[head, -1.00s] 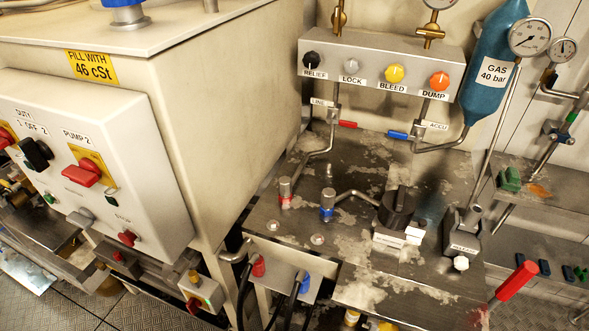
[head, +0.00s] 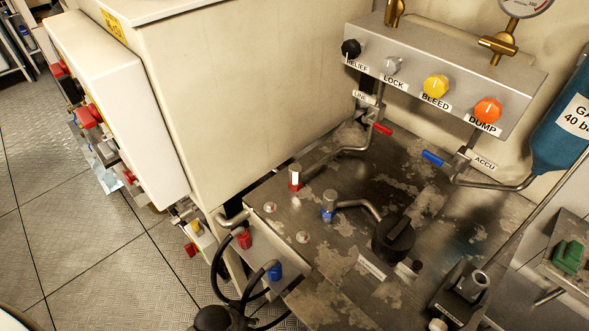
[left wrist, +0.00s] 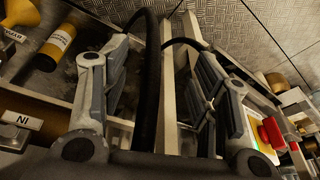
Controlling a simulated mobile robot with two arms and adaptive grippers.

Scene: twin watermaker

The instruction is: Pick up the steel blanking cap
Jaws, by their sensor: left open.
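I cannot single out the steel blanking cap with certainty. In the head view two upright steel-topped fittings stand on the stained bench, one with a red band (head: 295,178) and one with a blue band (head: 329,205). My left gripper (left wrist: 160,62) shows in the left wrist view with its two fingers spread apart. No cap shows between them. A black hose (left wrist: 151,90) and a pale metal edge pass through the view between the fingers. In the head view a dark rounded shape at the bottom edge may be part of my left arm. My right gripper is not in view.
A valve panel (head: 440,75) with several knobs hangs behind the bench. A black knob (head: 394,238) stands on the bench. Red (head: 244,238) and blue (head: 275,271) hose plugs sit at its front. A white control box (head: 115,100) and tiled floor (head: 60,240) lie left.

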